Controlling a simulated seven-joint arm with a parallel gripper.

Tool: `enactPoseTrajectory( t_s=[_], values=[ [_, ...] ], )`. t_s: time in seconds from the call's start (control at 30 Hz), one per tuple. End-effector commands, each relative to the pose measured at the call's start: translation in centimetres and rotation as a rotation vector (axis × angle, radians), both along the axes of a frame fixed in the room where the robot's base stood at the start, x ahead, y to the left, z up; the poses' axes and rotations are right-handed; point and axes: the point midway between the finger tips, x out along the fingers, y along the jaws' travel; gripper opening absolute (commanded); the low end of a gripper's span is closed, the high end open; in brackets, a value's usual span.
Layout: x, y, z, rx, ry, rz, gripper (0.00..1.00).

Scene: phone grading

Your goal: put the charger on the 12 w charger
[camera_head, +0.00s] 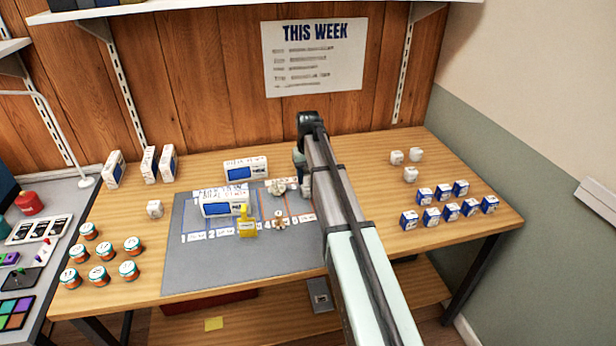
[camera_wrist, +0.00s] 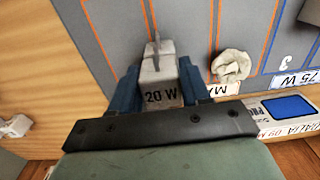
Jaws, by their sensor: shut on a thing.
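My gripper (camera_wrist: 162,82) is shut on a white charger (camera_wrist: 162,90) marked "20 W", with a metal prong at its far end. In the head view, my arm largely hides my gripper (camera_head: 300,170) at the mat's right edge, and I cannot make out the held charger there. Three white chargers stand on the wood to the right: one (camera_head: 396,157), a second (camera_head: 415,154) and a third (camera_head: 410,174). Another white charger (camera_head: 155,208) stands left of the mat. Their markings are too small to read, so I cannot tell which is 12 W. One white charger (camera_wrist: 15,127) shows in the wrist view.
Several blue-and-white boxes (camera_head: 450,212) stand at the right, several round tins (camera_head: 105,250) at the left. Wood is clear around the right-hand chargers.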

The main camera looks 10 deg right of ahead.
Motion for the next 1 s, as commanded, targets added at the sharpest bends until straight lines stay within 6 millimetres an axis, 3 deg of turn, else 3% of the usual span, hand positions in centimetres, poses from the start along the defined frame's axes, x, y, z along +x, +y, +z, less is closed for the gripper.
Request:
enactPoseTrajectory(
  t_s=[0.13, 0.17, 0.4, 0.77, 1.0],
  values=[
    [0.0, 0.0, -0.3, 0.0, 0.0, 0.0, 0.15],
    [0.0, 0.0, -0.4, 0.0, 0.0, 0.0, 0.48],
    [0.0, 0.0, -0.3, 0.0, 0.0, 0.0, 0.71],
    [0.0, 0.0, 0.1, 0.0, 0.0, 0.0, 0.72],
    [0.1, 0.0, 3.2, 0.0, -0.001, -0.001, 0.72]
  ],
)
